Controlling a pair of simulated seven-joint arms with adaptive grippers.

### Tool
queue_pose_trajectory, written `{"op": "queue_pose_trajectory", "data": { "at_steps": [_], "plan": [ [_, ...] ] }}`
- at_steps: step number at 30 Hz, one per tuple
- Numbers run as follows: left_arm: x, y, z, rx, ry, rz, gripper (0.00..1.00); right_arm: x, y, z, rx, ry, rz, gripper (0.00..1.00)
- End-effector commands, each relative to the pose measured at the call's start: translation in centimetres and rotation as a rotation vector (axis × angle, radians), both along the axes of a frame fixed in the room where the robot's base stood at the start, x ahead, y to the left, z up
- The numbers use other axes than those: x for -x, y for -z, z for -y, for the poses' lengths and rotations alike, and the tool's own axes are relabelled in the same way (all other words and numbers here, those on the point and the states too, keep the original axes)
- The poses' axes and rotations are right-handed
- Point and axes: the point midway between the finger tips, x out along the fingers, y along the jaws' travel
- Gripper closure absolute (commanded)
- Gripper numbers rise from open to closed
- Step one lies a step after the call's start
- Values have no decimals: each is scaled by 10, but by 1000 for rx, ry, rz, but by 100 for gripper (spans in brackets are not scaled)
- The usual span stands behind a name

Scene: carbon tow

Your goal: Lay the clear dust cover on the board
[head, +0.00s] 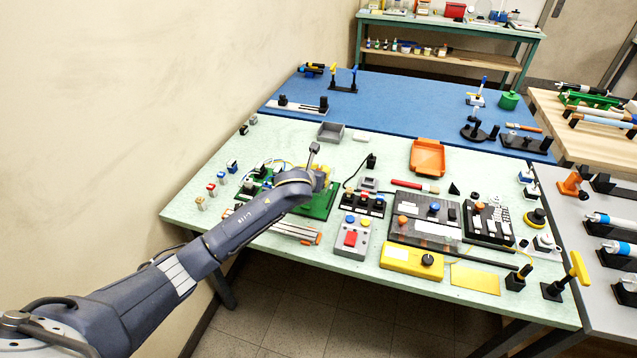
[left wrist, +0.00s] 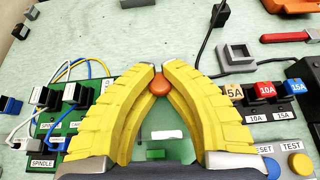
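The green board (head: 318,208) lies at the left of the pale green bench, under my left gripper (head: 318,178). It also shows in the left wrist view (left wrist: 92,128), with plugs, wires and a spindle label at its left. In the left wrist view the yellow fingers of my left gripper (left wrist: 160,80) close in on a round orange knob (left wrist: 160,86) between their tips. I take the knob for the handle of the clear dust cover. The clear sheet itself is hard to make out, and I cannot tell whether it touches the board. My right gripper is not in view.
A row of fuses (head: 362,203) and a grey button box (head: 351,238) stand right of the board. Further right are a dark panel (head: 425,230), a yellow box (head: 411,261) and an orange tray (head: 427,157). Silvery bars (head: 292,231) lie at the front edge.

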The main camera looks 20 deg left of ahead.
Motion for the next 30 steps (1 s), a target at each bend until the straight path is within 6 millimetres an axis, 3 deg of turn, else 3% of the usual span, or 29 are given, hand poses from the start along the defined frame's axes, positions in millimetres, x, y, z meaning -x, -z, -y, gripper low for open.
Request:
{"op": "queue_pose_trajectory", "data": {
  "at_steps": [5, 15, 29, 30],
  "plan": [
    [0, 8, 0, 0, 0, -1, 100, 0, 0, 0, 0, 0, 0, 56],
    [0, 44, 0, 0, 0, -1, 100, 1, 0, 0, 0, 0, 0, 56],
    [0, 49, 0, 0, 0, 0, 100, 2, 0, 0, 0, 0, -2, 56],
    [0, 48, 0, 0, 1, 0, 89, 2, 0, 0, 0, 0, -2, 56]
  ]
}}
